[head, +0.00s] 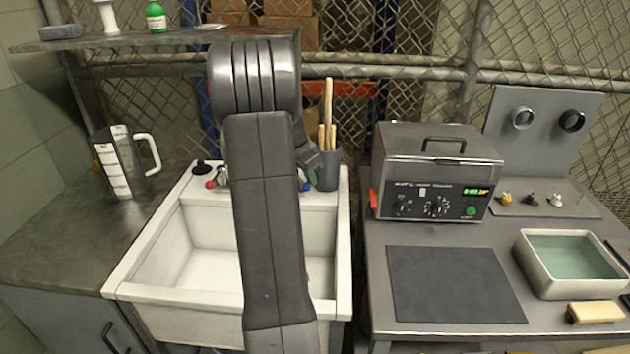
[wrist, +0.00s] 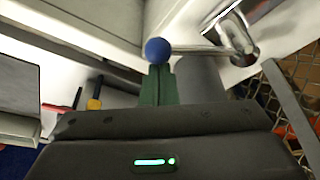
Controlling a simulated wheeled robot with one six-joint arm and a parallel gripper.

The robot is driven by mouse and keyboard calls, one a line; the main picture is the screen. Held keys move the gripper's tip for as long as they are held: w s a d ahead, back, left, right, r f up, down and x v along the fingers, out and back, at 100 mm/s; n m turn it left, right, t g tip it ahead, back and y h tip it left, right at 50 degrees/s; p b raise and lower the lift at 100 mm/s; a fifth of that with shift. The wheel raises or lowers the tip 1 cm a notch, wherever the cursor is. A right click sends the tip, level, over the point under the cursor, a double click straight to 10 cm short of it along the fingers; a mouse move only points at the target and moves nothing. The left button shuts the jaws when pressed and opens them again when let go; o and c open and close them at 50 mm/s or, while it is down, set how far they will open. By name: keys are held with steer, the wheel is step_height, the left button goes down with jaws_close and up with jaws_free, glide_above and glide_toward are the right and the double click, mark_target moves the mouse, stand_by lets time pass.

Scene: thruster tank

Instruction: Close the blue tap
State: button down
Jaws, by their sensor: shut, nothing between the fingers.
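The blue tap's round knob (wrist: 158,51) sits on the end of a metal lever (wrist: 205,50) in the wrist view. The lever runs right to the chrome tap body (wrist: 240,38). My gripper (wrist: 158,70) is shut and empty, its green fingertips right at the knob; I cannot tell whether they touch it. In the head view the blue knob (head: 305,186) shows just right of my arm, at the back of the white sink (head: 130,272). My arm hides most of the tap there. A red knob (head: 210,184) shows to the left.
A grey holder (head: 327,170) with wooden-handled tools stands close right of the blue knob. A measuring jug (head: 120,165) stands on the left counter. A grey device (head: 436,175) and a water-filled tray (head: 528,262) stand on the right bench. The sink basin is empty.

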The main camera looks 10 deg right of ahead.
steer(key=shift+s+a, duration=0.15)
steer(key=shift+a, duration=0.15)
stand_by(0.5)
